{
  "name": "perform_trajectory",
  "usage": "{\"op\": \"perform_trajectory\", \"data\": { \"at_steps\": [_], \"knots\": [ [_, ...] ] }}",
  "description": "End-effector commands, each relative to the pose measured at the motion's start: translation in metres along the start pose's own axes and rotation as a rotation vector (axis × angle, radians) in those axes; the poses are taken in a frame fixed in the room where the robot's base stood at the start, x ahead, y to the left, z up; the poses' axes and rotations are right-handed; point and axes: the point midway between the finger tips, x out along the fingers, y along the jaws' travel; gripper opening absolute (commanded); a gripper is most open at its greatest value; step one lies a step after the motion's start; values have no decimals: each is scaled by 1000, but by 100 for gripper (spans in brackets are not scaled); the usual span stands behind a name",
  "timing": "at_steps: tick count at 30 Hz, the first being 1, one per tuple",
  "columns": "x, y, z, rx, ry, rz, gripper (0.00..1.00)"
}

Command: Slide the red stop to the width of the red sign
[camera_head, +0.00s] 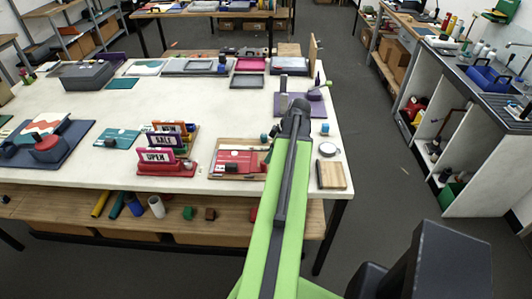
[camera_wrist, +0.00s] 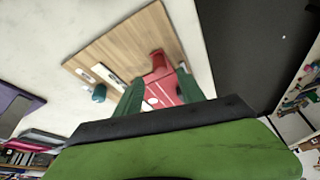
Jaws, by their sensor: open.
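A wooden board (camera_head: 227,145) lies near the front edge of the white table, with a red piece (camera_head: 238,160) on it. The wrist view shows the board (camera_wrist: 130,45) with an upright red stop (camera_wrist: 157,66) on a flat red plate (camera_wrist: 163,93) with white marks. My gripper (camera_wrist: 161,88) is open, its dark green fingers on either side of the red parts; I cannot tell if they touch. My arm hides the board's right part in the head view. Left of it, several signs stand in racks; the front one, reading OPEN, is in a red stand (camera_head: 165,170). I cannot tell which is the red sign.
A teal knob (camera_wrist: 99,93) sits by the board. A wooden block (camera_head: 331,176) and a round white-topped item (camera_head: 328,149) stand to its right. A purple device (camera_head: 300,104) is behind my arm. A dark blue base with a red part (camera_head: 47,146) lies far left.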

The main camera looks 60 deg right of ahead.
Motion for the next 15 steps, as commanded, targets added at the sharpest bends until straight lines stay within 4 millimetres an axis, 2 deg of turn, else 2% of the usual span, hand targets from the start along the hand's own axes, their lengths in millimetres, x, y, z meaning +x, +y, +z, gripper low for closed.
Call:
{"op": "perform_trajectory", "data": {
  "at_steps": [1, 6, 10, 15],
  "knots": [
    [-24, 0, -4, 2, 0, 1, 46],
    [-64, 0, -3, 2, 0, -1, 46],
    [-86, -1, -2, 1, 0, -1, 46],
    [-99, 0, 0, 0, 0, -1, 46]
  ]
}}
